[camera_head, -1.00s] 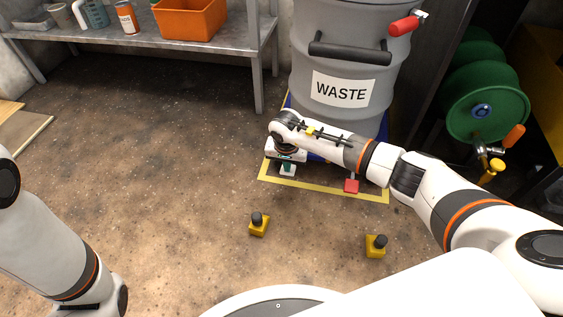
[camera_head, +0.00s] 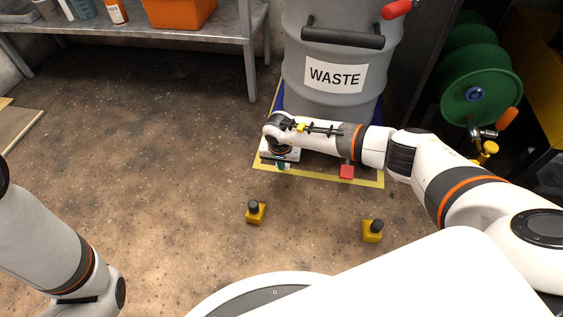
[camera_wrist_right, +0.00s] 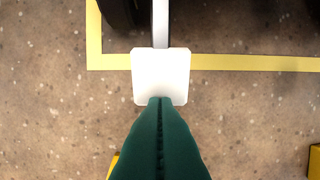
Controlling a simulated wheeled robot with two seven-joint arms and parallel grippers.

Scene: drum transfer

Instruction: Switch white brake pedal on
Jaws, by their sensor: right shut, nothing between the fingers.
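The white brake pedal (camera_wrist_right: 160,65) is a flat square pad on a pale bar in the right wrist view. In the head view my right gripper hides most or all of it. My right gripper (camera_head: 283,166) has green fingers, pointing down at the pedal by the front of the drum's base. In the wrist view the right gripper (camera_wrist_right: 160,100) is shut and empty. Its fingertips overlap the pad's near edge; whether they touch it I cannot tell. A red pedal (camera_head: 347,172) sits to the right. My left arm shows at the left, its gripper out of view.
The grey WASTE drum (camera_head: 310,72) stands on a blue base inside a yellow floor outline (camera_head: 340,182). Two yellow blocks with black knobs (camera_head: 254,214) (camera_head: 373,232) stand in front. A metal table (camera_head: 235,26) is at the back left. A green reel (camera_head: 480,92) is at the right.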

